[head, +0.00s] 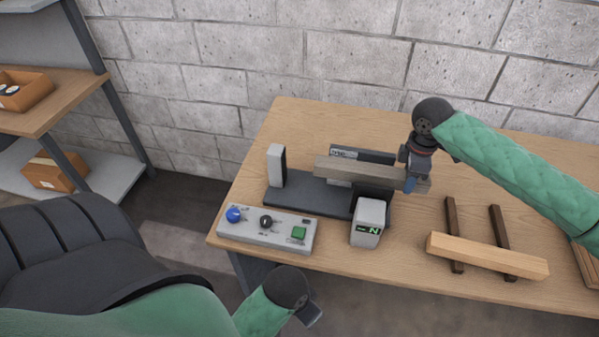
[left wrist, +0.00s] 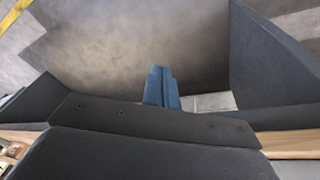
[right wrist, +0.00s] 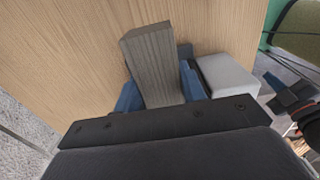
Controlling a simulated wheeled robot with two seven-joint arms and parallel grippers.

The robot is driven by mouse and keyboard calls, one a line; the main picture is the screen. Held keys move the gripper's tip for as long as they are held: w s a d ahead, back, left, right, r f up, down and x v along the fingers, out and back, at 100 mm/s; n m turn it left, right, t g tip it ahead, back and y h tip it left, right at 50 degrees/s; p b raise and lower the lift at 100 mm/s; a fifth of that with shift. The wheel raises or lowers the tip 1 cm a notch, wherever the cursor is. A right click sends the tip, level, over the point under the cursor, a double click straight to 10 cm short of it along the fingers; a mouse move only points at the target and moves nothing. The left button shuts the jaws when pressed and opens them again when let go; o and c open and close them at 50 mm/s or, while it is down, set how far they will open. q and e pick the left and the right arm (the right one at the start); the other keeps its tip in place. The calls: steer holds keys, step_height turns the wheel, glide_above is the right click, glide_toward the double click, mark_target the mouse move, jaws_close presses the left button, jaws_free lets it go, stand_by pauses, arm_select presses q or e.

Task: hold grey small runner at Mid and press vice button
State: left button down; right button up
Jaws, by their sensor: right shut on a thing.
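The grey small runner (head: 345,170) is a long grey wooden bar, level above the dark vice base (head: 310,198). My right gripper (head: 410,180) is shut on its right end; the right wrist view shows the runner (right wrist: 155,65) between the blue fingers (right wrist: 160,88). I cannot tell whether the runner rests on the vice. A pale upright jaw (head: 277,165) stands left of it, apart. The control box (head: 265,243) at the front has a green button (head: 298,233). My left gripper (head: 310,312) is low in front of the table, empty, its blue fingers (left wrist: 161,88) together. No Mid mark is readable.
A grey block with a green display (head: 367,222) stands at the vice's front right. The box carries a blue knob (head: 234,215) and a black knob (head: 266,222). A light wooden bar (head: 487,256) lies across two dark strips at right. Shelving (head: 60,120) stands left.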

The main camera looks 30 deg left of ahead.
arm_select(q)
steer(key=w+a+r+m, duration=0.2)
steer(key=w+r+m, duration=0.1)
steer(key=r, duration=0.1)
steer(key=w+a+r+m+h, duration=0.1)
steer(key=w+a+r+m, duration=0.1)
steer(key=w+r+m, duration=0.1)
steer(key=w+a+r+m+h, duration=0.1)
steer(key=w+a+r+m, duration=0.2)
steer(key=w+r, duration=0.2)
steer(key=shift+w+r+m, duration=0.25)
steer(key=shift+r+m, duration=0.05)
steer(key=shift+r, duration=0.25)
steer(key=w+a+r+m+g+y, duration=0.1)
steer(key=a+r+m, duration=0.1)
steer(key=a+r, duration=0.55)
steer(key=shift+d+x, duration=0.15)
steer(key=shift+x, duration=1.2)
steer(key=shift+d+x, duration=0.1)
steer(key=shift+x, duration=1.2)
steer(key=shift+w, duration=0.1)
arm_select(e)
steer(key=shift+f, duration=0.2)
steer(key=shift+f, duration=1.95)
